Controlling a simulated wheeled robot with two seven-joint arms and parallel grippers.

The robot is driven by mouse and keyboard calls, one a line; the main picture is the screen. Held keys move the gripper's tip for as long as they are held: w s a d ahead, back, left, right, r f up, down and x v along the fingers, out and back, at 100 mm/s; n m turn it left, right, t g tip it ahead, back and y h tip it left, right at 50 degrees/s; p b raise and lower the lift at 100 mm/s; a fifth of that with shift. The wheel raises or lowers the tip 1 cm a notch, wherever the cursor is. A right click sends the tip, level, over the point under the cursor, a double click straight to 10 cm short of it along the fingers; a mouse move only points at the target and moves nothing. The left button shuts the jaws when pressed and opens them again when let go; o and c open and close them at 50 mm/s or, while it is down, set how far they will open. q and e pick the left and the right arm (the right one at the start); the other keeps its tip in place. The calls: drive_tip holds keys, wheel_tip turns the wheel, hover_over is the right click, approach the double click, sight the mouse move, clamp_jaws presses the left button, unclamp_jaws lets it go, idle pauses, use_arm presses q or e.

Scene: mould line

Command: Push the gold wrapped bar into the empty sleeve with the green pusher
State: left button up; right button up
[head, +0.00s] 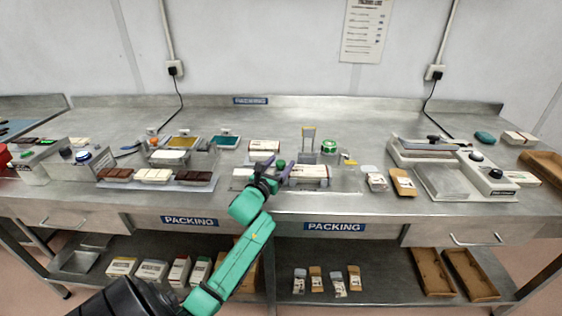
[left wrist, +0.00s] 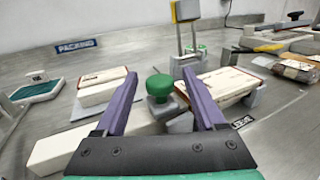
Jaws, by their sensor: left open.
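The green pusher (left wrist: 159,86) shows as a round green knob on a grey base in the left wrist view. My left gripper (left wrist: 160,75) is open, with its purple fingers to either side of the knob in that view. I cannot tell whether they touch it. In the head view my left gripper (head: 279,167) is over the front middle of the bench. A white printed sleeve (left wrist: 225,85) lies in a grey holder just right of the knob; it also shows in the head view (head: 310,171). I cannot make out the gold wrapped bar.
A long white block (left wrist: 70,150) lies left of the knob. Another white box (left wrist: 102,88) sits behind it. A yellow-topped stand (head: 308,136) rises behind the sleeve. Chocolate bars on a tray (head: 158,186) are at left, a sealing machine (head: 452,175) at right.

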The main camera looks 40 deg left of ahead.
use_arm(q)
drive_tip(key=shift+w+a, duration=0.1)
drive_tip(key=shift+w, duration=0.2)
clamp_jaws()
idle(1.3)
